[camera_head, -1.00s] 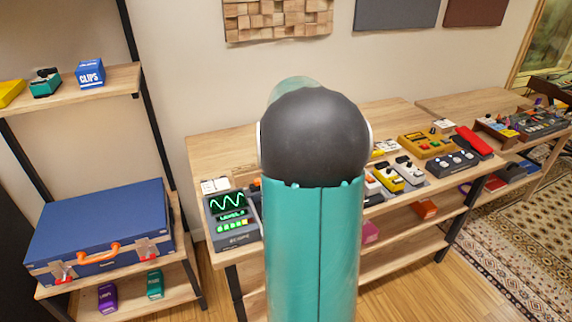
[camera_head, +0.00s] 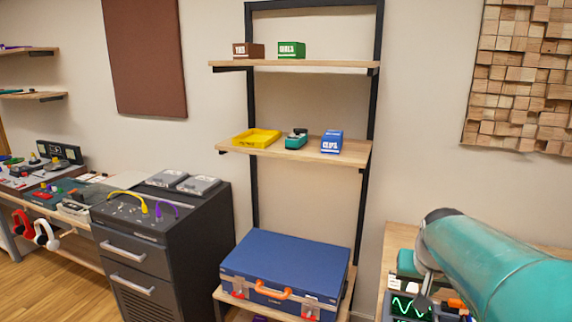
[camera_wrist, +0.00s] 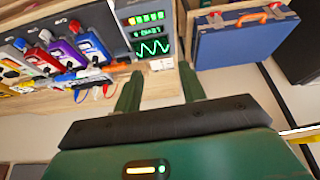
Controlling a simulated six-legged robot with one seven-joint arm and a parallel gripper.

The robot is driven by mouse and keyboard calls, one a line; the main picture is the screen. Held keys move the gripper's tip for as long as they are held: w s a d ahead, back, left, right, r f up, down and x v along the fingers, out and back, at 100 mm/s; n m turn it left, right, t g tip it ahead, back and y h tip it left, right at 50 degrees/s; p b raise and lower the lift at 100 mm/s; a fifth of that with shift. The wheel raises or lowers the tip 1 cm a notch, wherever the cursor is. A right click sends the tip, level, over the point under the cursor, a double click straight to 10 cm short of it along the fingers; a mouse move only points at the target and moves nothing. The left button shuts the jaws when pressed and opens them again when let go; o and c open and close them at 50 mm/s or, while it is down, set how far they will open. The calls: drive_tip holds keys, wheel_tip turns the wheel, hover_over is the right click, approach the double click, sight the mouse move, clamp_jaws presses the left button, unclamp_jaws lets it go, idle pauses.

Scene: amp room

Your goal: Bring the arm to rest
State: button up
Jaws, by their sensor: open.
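My teal arm (camera_head: 500,265) reaches in from the right edge in the head view, over the end of the wooden bench (camera_head: 405,238). In the wrist view my gripper (camera_wrist: 160,92) is open, with its two dark green fingers apart and nothing between them. The scope (camera_wrist: 150,38) with its green wave screen lies beyond the fingertips. The scope also shows in part at the lower right in the head view (camera_head: 408,306), below my arm. My fingers cannot be made out clearly in the head view.
A blue case (camera_head: 285,265) with an orange handle lies on the low shelf. Above it a shelf holds a yellow tray (camera_head: 255,138), a small teal device (camera_head: 296,138) and a blue box (camera_head: 332,141). A dark drawer cabinet (camera_head: 160,240) stands left. Several coloured pedals (camera_wrist: 62,52) line the bench.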

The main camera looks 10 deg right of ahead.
drive_tip(key=s+a+n+y, duration=0.1)
drive_tip(key=s+a+n, duration=0.1)
drive_tip(key=s+a, duration=0.4)
drive_tip(key=s+a+n+t+y, duration=0.1)
drive_tip(key=s+a+n, duration=0.2)
drive_tip(key=a, duration=1.1)
drive_tip(key=s, duration=0.3)
drive_tip(key=shift+s+a+n, duration=0.3)
drive_tip(key=shift+a, duration=0.1)
